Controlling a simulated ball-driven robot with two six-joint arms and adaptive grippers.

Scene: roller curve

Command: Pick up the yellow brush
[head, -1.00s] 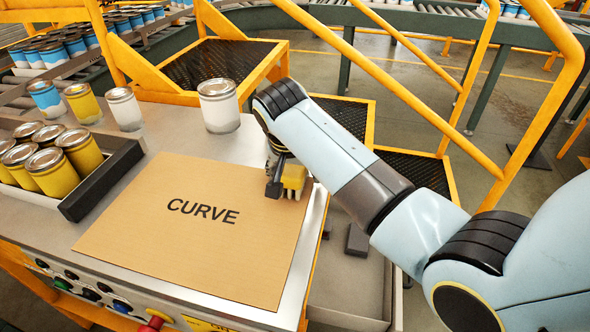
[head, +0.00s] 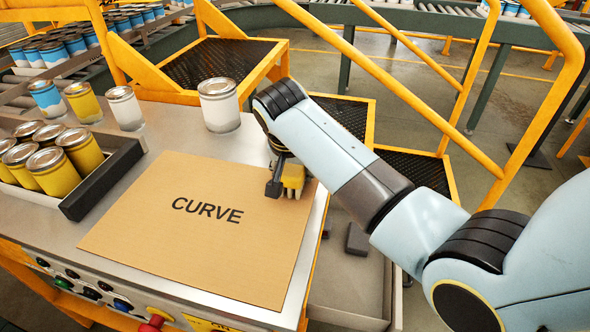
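The yellow brush (head: 293,176) is at the upper right corner of the cardboard sheet marked CURVE (head: 185,235), with its lower edge at the sheet. My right gripper (head: 281,180) is right at the brush. One dark finger shows on the brush's left side, seemingly against it. The other finger is hidden behind the brush and the wrist, so I cannot tell whether the gripper grips it. My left gripper is not in view.
A dark tray (head: 104,178) of yellow cans stands left of the cardboard. Single cans, including a large white one (head: 219,108), stand along the table's back. Yellow railings (head: 400,50) rise behind my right arm. A grey bin (head: 345,285) lies right of the table.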

